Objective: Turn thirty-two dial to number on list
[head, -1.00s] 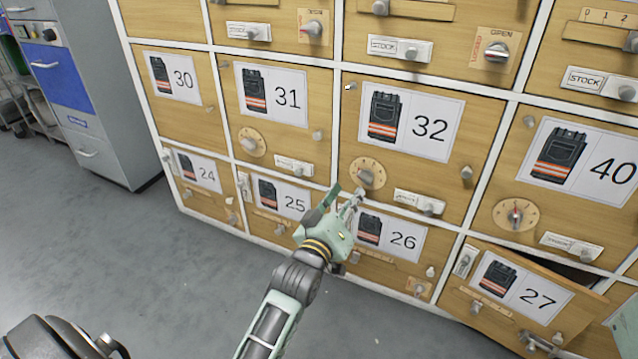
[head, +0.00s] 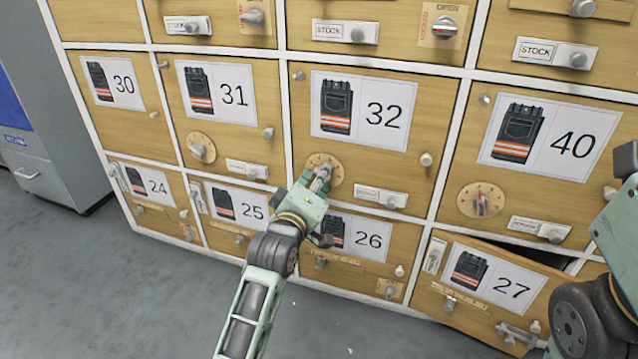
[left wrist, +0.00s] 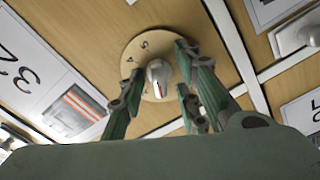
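Door 32 (head: 296,125) carries a picture of dark workwear with orange stripes and the number 32. Its round dial (head: 313,162) is low on the door, partly hidden by my left gripper (head: 318,183). In the left wrist view the dial (left wrist: 133,58) shows a grey knob (left wrist: 158,78) with a red mark and a few numerals, some hidden by fingers. My left gripper (left wrist: 160,68) is open, its fingers on either side of the knob with gaps visible. No list is in view.
Doors 31 (head: 235,150) and 40 (head: 445,195) have similar dials. Door 27 (head: 420,290) at the lower right stands ajar. A stock slider (head: 381,197) sits right of the 32 dial. Grey floor is clear at the lower left.

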